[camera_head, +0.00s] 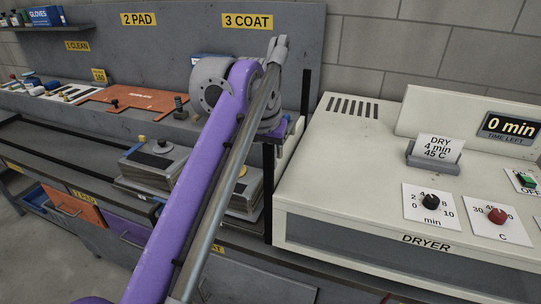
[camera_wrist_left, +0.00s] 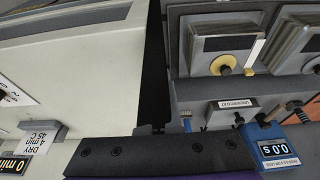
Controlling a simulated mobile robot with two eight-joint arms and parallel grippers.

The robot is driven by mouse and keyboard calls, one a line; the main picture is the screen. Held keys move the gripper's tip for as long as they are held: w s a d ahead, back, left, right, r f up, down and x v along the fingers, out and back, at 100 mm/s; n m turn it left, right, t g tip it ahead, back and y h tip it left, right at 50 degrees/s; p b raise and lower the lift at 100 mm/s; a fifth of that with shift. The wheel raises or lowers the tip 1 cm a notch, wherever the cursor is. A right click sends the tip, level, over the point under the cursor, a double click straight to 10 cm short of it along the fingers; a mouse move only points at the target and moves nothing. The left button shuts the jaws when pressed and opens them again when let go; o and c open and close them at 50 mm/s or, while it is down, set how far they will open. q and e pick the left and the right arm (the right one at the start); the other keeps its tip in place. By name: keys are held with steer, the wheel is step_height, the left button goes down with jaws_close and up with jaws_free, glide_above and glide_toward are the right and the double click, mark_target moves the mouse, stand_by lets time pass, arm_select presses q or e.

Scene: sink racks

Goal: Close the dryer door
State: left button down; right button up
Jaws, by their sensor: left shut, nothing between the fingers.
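The dryer (camera_head: 345,165) is a large cream box at the right of the head view, with a dark band (camera_head: 400,254) along its front below the DRYER label. I cannot tell from this angle how far its door stands open. In the left wrist view the dryer's cream body (camera_wrist_left: 75,80) fills the left side. My left gripper (camera_head: 279,136) is by the dryer's left edge, at the end of my purple arm, which hides part of it. In the left wrist view my left gripper (camera_wrist_left: 158,131) shows as dark parts at the bottom, shut and empty. My right gripper is in neither view.
A dry card (camera_head: 439,150), a black knob (camera_head: 431,202), a red knob (camera_head: 497,215) and a timer display (camera_head: 510,127) are on the dryer. Pad-station boxes (camera_head: 155,160) stand left of it. A dark gap (camera_wrist_left: 154,75) separates bench and dryer.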

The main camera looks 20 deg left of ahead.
mark_target(271, 172)
arm_select(q)
step_height(271, 172, down, 5)
steer(key=shift+r+b, duration=0.1)
steer(key=shift+b, duration=0.6)
steer(key=shift+s+f, duration=0.1)
steer(key=shift+f, duration=0.2)
steer(key=shift+r+p, duration=0.5)
steer(key=shift+r, duration=0.05)
step_height(271, 172, up, 5)
steer(key=p, duration=0.3)
steer(key=shift+f+p, duration=0.1)
steer(key=shift+p, duration=0.3)
steer(key=v, duration=0.9)
steer(key=s+f+t, duration=0.1)
steer(key=s+f, duration=1)
steer(key=f, duration=0.5)
steer(key=s+f+t, duration=0.1)
steer(key=s+f, duration=1.1)
steer(key=f, duration=0.4)
steer(key=shift+f+p, duration=0.35)
steer(key=shift+p, duration=0.05)
